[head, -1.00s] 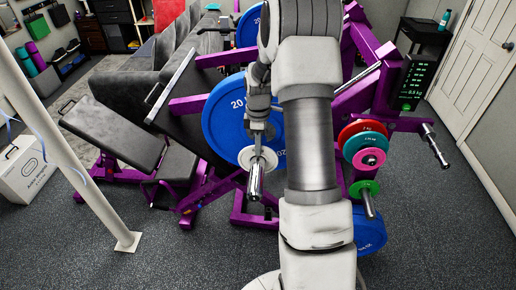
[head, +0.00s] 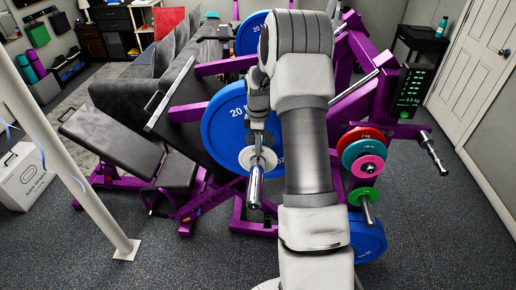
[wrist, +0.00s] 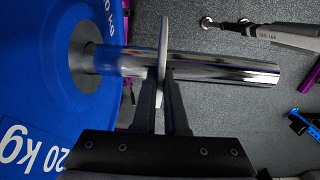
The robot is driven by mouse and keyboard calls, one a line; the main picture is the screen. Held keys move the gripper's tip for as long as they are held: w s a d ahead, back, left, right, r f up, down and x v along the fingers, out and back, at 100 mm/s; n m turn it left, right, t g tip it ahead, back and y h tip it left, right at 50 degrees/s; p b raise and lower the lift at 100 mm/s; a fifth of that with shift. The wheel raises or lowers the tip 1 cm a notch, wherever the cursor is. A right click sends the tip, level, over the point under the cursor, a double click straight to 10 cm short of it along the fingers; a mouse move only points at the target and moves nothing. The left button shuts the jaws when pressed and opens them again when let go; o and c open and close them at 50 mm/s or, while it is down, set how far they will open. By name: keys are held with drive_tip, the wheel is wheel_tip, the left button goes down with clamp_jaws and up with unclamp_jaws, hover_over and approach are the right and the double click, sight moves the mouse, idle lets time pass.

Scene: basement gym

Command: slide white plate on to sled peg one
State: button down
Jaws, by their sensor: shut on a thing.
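The small white plate (head: 270,160) is around the chrome sled peg (head: 256,188), whose free end sticks out toward me. In the wrist view the white plate (wrist: 163,40) stands edge-on across the peg (wrist: 225,70), with bare peg on both sides. A large blue 20 kg plate (head: 222,125) sits at the peg's inner end, and it also shows in the wrist view (wrist: 40,80). A gap separates the white plate from the blue one. My gripper (wrist: 164,75) is shut on the white plate's rim from below in that view. In the head view my arm partly hides it.
Purple sled frame (head: 250,222) surrounds the pegs. A white post (head: 85,185) and padded bench (head: 105,135) stand at left. The front floor is clear.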

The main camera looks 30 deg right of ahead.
drive_tip(key=shift+w+d, duration=0.55)
drive_tip(key=shift+w, duration=0.25)
drive_tip(key=shift+w+d, duration=0.55)
drive_tip(key=shift+w, duration=0.25)
drive_tip(key=c, duration=0.9)
unclamp_jaws()
wheel_tip(320, 180, up, 18)
drive_tip(key=shift+f+b, duration=0.25)
drive_tip(key=shift+b, duration=0.45)
